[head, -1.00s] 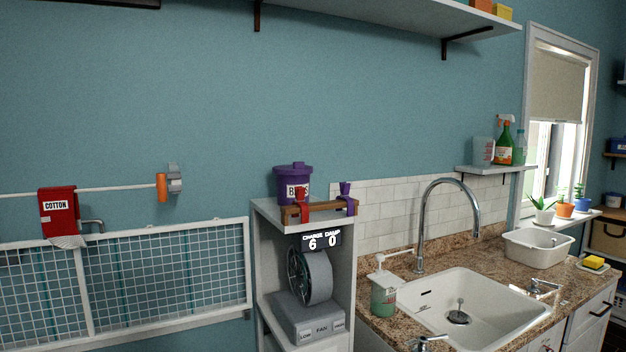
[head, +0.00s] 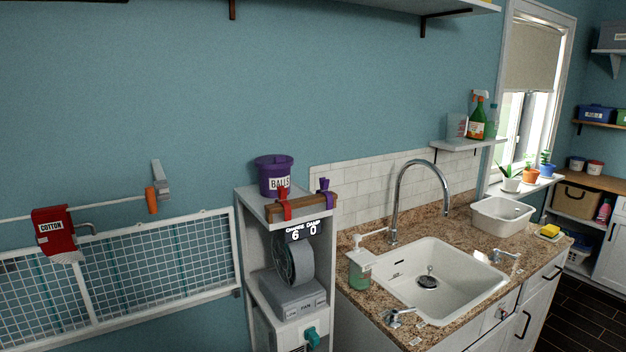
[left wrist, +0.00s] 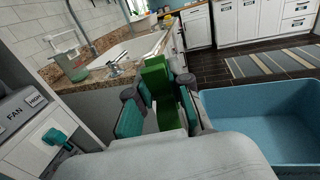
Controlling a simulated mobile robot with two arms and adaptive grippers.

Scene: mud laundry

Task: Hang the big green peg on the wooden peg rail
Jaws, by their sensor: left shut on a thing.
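The big green peg (left wrist: 156,78) is between the teal-padded fingers of my left gripper (left wrist: 158,92) in the left wrist view. The gripper is shut on it, and the peg sticks out beyond the fingertips. The wooden peg rail (head: 314,207) is in the head view, on the white shelf unit. A red peg (head: 284,205) and a purple peg (head: 324,190) are on it. The rail is not visible in the left wrist view. My left gripper is out of the head view, and my right gripper is in neither view.
A purple bucket (head: 273,178) stands behind the rail on the shelf unit (head: 243,205), with a fan (head: 292,265) below. The sink counter (head: 415,255) with a soap bottle (head: 360,265) is to the right. A blue tub (left wrist: 262,120) is right of the gripper in the wrist view.

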